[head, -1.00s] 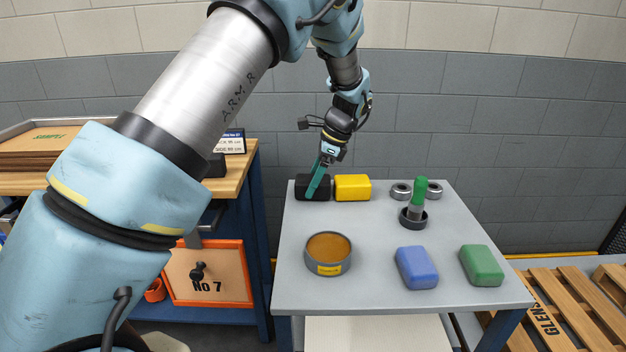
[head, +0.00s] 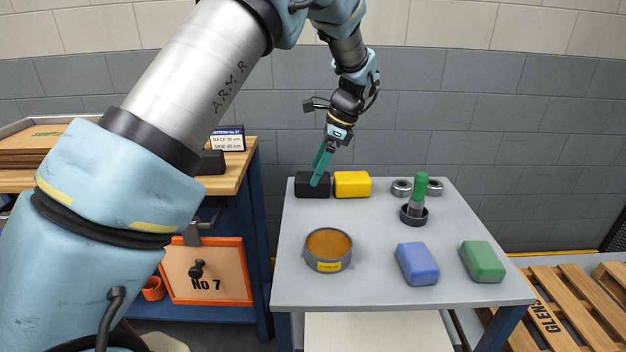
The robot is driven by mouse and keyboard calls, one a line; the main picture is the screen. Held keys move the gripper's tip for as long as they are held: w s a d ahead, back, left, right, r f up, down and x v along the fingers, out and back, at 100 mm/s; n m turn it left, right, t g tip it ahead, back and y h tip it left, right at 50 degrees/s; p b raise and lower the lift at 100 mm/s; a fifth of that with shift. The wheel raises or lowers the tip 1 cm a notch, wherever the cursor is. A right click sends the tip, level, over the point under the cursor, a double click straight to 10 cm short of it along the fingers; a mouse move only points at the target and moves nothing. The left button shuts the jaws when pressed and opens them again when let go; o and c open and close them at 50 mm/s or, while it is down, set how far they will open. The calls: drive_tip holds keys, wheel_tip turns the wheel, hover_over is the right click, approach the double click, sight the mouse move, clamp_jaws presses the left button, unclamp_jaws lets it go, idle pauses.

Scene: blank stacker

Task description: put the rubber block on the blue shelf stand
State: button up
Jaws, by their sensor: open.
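A black block (head: 305,191), which looks like the rubber block, lies at the back left of the grey table (head: 380,215). My gripper (head: 317,180) has teal fingers, open and empty, pointing down over the block's right part. The fingers hide part of the block, and I cannot tell whether they touch it. The blue-framed stand with a wooden top (head: 238,178), which seems to be the blue shelf stand, is at the left, partly hidden by my arm.
A yellow block (head: 352,184) sits close right of the black block. A round tin (head: 328,251), a blue block (head: 417,264), a green block (head: 482,261) and a green-topped peg (head: 419,190) stand on the table. A sign (head: 228,140) and a dark block (head: 212,162) are on the stand.

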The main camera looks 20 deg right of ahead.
drive_tip(key=b+v, duration=0.1)
drive_tip(key=v, duration=0.8)
drive_tip(key=w+a+f+n+g+h, duration=0.15)
drive_tip(key=a+n, duration=0.35)
drive_tip(key=a, duration=0.6)
drive_tip(key=w+a+f+n+h, duration=0.15)
drive_tip(key=a+n, duration=0.35)
drive_tip(key=a, duration=0.7)
drive_tip(key=s+a+f+n, duration=0.2)
drive_tip(key=s+a+n, duration=0.4)
drive_tip(key=a, duration=0.3)
drive_tip(key=s+a+f+n+t+h, duration=0.1)
drive_tip(key=s+a+f+n, duration=0.2)
drive_tip(key=s+a+n, duration=0.3)
drive_tip(key=a, duration=0.3)
drive_tip(key=shift+f, duration=0.15)
drive_tip(key=shift+w, duration=0.1)
